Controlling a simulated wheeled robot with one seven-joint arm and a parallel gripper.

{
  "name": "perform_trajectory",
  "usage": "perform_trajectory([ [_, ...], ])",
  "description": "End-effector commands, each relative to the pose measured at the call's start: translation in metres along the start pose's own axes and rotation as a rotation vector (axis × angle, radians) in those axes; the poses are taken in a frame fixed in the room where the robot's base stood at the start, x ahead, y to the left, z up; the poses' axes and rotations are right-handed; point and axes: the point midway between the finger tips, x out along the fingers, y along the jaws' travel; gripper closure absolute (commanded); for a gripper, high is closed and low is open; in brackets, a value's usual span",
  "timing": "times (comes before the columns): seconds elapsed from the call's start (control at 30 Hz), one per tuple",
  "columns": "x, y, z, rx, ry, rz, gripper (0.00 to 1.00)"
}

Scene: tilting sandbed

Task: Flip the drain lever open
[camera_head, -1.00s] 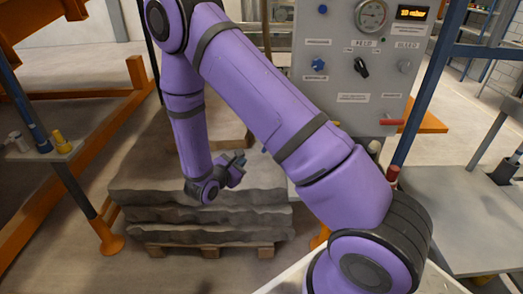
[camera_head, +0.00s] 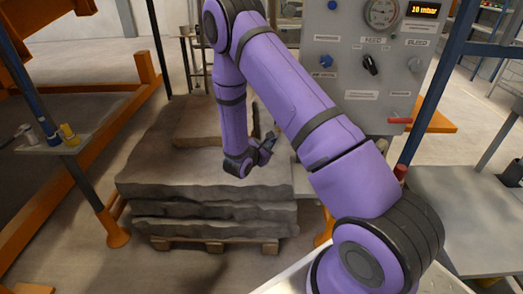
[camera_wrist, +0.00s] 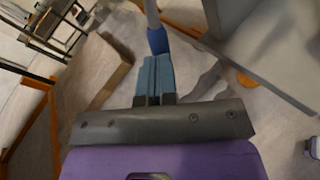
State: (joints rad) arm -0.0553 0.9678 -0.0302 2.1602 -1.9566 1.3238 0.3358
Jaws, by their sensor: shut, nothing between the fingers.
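A red-handled lever (camera_head: 400,121) sticks out at the lower right of the grey control panel (camera_head: 345,85). A grey rod with a blue sleeve (camera_wrist: 157,40) stands just beyond my fingertips in the wrist view. I cannot tell which of these is the drain lever, or whether the rod touches the fingers. My gripper (camera_head: 270,138) is left of the panel and above the stacked grey slabs, apart from the red handle. Its blue-grey fingers (camera_wrist: 155,72) are shut with nothing visible between them.
Rough grey slabs (camera_head: 160,185) lie on a wooden pallet (camera_head: 215,245) below my arm. The panel carries a gauge (camera_head: 381,12), a black knob (camera_head: 371,65) and a blue knob (camera_head: 327,61). A blue post (camera_head: 437,85) rises right of the panel. A grey table (camera_head: 470,205) stands at the right.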

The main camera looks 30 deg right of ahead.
Motion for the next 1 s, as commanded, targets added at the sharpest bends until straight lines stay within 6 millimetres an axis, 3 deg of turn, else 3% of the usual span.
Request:
perform_trajectory([
  [0.47, 0.005, 0.0, 0.0, -0.003, -0.002, 0.0, 1.0],
  [1.0, 0.014, -0.012, -0.003, -0.215, -0.145, 0.0, 1.0],
])
